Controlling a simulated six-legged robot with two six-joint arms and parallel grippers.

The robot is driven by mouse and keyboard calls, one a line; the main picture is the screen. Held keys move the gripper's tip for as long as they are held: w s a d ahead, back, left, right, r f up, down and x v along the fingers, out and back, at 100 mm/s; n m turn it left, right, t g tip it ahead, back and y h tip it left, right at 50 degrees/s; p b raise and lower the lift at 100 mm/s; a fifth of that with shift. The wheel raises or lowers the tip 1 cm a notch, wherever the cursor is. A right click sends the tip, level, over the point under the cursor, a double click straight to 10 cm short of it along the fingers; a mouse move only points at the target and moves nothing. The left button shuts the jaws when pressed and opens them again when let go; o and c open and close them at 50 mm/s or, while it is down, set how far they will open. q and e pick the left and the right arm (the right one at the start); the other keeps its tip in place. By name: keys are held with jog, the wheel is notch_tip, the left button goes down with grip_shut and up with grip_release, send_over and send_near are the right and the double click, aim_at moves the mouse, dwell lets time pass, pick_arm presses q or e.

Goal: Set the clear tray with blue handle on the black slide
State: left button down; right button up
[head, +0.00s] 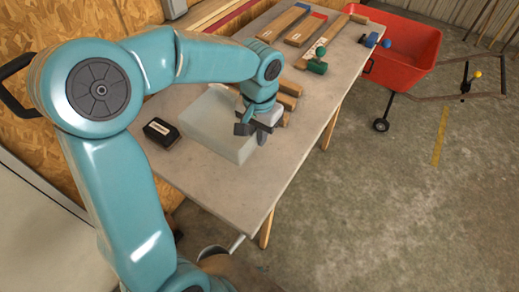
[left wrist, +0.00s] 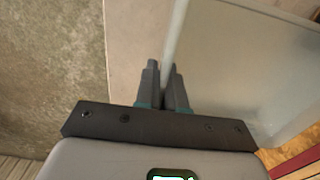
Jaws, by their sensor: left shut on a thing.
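A clear, frosted tray (head: 208,118) sits on the grey table, partly behind my left arm. My left gripper (head: 246,128) is at the tray's right side, near the table's front edge. In the left wrist view, my left gripper (left wrist: 165,75) has its fingers shut on the wall of the tray (left wrist: 235,75). No blue handle can be made out on it. A small black block with a pale label (head: 161,132) lies left of the tray; I cannot tell whether it is the black slide. My right gripper is not in view.
The table (head: 235,190) is bare in front of the tray. Several wooden bars with coloured ends and a green-headed mallet (head: 316,66) lie farther back. A red cart (head: 405,50) stands beyond the table's far right end. A wooden wall (head: 45,25) borders the left.

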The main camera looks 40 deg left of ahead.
pick_arm(q)
notch_tip(320, 180, down, 4)
jog(key=shift+w+r, duration=0.1)
jog(key=shift+w, duration=0.05)
notch_tip(320, 180, down, 4)
jog(key=shift+r, duration=0.1)
jog(key=shift+f, duration=0.3)
jog(key=shift+f+b, duration=0.1)
jog(key=shift+b, duration=0.2)
jog(key=c, duration=1.2)
grip_release()
jog(key=shift+c, duration=0.2)
